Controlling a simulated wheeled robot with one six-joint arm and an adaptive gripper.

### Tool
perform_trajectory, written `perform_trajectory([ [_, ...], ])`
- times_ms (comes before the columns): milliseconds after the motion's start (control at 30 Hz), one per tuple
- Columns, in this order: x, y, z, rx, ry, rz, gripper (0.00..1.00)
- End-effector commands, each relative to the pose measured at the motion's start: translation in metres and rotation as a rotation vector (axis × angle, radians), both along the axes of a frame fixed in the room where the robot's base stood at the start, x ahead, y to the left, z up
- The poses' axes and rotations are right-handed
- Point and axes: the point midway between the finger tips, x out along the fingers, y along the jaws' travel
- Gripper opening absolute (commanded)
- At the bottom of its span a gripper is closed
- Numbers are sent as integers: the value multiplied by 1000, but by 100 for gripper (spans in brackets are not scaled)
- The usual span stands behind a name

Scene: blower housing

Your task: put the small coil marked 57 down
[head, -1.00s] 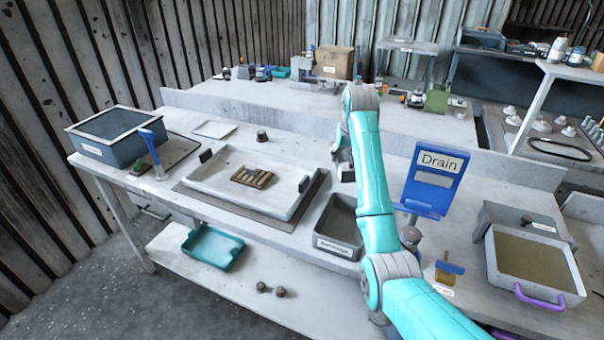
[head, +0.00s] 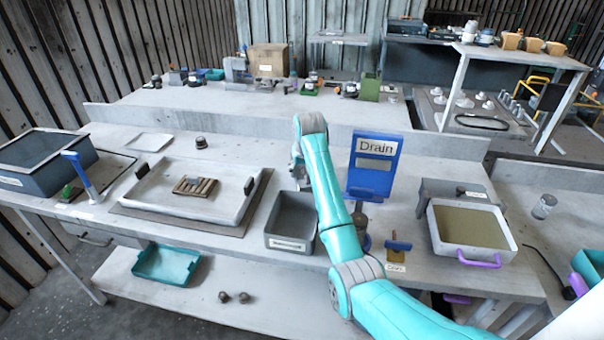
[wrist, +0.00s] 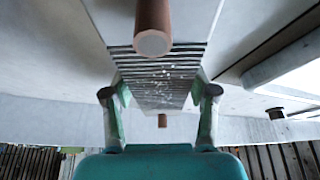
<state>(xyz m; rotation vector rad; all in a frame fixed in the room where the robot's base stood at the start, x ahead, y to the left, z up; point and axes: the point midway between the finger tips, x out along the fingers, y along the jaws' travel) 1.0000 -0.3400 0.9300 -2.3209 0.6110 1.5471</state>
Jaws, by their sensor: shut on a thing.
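In the wrist view a grey, finely ribbed block with pale specks, the small coil (wrist: 155,88), sits between the two fingers of my gripper (wrist: 159,98). A brown round stub points toward the camera, and a smaller one shows at its far end. The fingers are shut on its sides. No number 57 is readable. In the head view my gripper (head: 298,177) hangs by the back edge of the grey open bin (head: 281,243), left of my teal arm. The coil cannot be made out there.
A white tray (head: 150,199) with a brown slatted piece (head: 195,186) lies left of the bin. A blue Drain stand (head: 372,185) is close to my arm's right. A pan of yellowish liquid (head: 434,238) stands farther right.

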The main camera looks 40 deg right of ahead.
Motion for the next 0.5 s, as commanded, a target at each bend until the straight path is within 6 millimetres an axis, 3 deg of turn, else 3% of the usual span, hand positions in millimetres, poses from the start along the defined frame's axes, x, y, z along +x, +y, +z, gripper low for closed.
perform_trajectory([
  [100,0,0,-11,0,-1,0,2],
  [467,0,0,-14,-1,-2,0,2],
  [500,0,0,-14,0,0,0,68],
])
